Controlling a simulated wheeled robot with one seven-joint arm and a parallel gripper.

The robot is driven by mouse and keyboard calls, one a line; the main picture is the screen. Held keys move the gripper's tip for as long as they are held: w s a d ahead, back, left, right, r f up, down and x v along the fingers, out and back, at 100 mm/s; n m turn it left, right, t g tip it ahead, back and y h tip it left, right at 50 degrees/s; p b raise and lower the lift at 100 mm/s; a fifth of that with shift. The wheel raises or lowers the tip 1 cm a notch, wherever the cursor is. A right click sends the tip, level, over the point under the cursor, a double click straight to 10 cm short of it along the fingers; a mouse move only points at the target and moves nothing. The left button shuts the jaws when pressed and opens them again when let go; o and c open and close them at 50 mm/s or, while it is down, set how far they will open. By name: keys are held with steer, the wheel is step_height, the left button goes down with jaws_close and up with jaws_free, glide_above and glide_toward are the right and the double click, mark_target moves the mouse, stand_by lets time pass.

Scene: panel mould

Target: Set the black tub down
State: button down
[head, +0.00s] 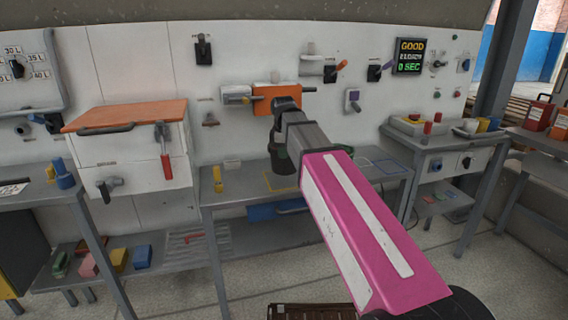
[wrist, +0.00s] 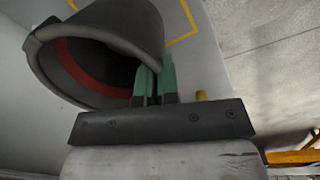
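The black tub (wrist: 128,22) is large in the upper left of the wrist view. It is tilted with its mouth towards the camera and has a red band inside. My gripper (wrist: 155,82) has green-tipped fingers closed on the tub's rim. In the head view the tub (head: 284,164) is a small dark shape below my gripper (head: 278,146), over the grey bench (head: 232,194). A yellow outline (head: 268,184) is marked on the bench top close by the tub. I cannot tell whether the tub touches the bench.
An orange box (head: 264,103) is on the wall panel behind my gripper. A yellow piece (head: 218,184) stands on the bench at left. White and blue outlines mark the bench at right. A blue bin (head: 266,212) is on the shelf below.

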glide_above(284, 174)
steer(key=shift+s+f, duration=0.15)
steer(key=shift+f, duration=0.9)
steer(key=shift+s+f, duration=0.1)
steer(key=shift+f, duration=0.9)
steer(key=shift+f, duration=0.15)
steer(key=c, duration=1.4)
jaws_free()
steer(key=shift+o, duration=0.2)
step_height(284, 174, up, 12)
steer(key=s, duration=0.1)
